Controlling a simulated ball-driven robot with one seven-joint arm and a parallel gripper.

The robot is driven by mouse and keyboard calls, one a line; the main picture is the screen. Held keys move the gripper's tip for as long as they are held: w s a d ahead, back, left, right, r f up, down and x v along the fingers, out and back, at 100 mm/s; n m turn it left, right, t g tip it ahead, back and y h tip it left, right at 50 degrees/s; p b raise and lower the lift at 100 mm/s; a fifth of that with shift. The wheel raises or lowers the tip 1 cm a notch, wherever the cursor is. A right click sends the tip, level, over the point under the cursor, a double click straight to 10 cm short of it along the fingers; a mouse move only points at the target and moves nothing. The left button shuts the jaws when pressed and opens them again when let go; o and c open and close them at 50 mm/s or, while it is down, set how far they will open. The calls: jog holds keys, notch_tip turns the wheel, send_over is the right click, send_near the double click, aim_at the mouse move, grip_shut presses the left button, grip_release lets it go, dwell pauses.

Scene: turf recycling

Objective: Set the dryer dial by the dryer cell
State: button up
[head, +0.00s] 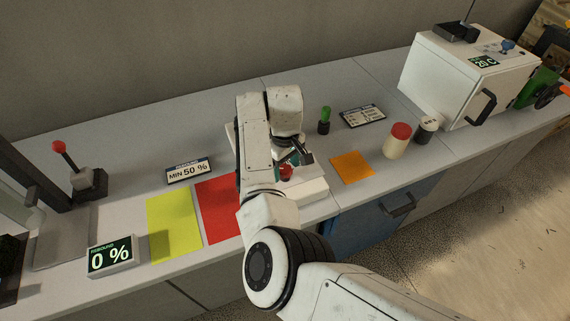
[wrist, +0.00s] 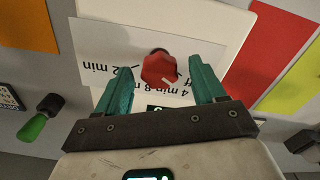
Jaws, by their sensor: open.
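A red dial (wrist: 158,69) with a pale mark near one edge sits on a white panel in the wrist view. The panel's printed scale (wrist: 100,68) appears upside down and reads 2 min, 4 min and 8 min; parts are hidden. My gripper (wrist: 160,64) is open, its two teal fingers on either side of the dial with gaps showing. I cannot tell how high the fingertips are above the panel. In the head view the red dial (head: 286,172) shows below my gripper (head: 293,157), partly covered. A small dark display (wrist: 157,108) beside the dial is mostly hidden by my gripper.
A green-handled knob (head: 324,121) and a label plate (head: 363,116) stand behind right. An orange sheet (head: 352,167), a red-lidded jar (head: 397,141) and a white 20 C box (head: 460,78) lie further right. Red (head: 217,209) and yellow (head: 174,224) sheets lie left.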

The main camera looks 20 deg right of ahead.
jog(key=c, duration=1.1)
jog(key=shift+o, duration=0.2)
jog(key=shift+m, duration=0.3)
jog(key=shift+r+m+p, duration=0.1)
jog(key=shift+m+p, duration=0.5)
jog(key=shift+m, duration=0.6)
jog(key=shift+m+p, duration=0.45)
jog(key=shift+m, duration=1.85)
jog(key=o, duration=1.1)
jog(key=shift+c, duration=0.2)
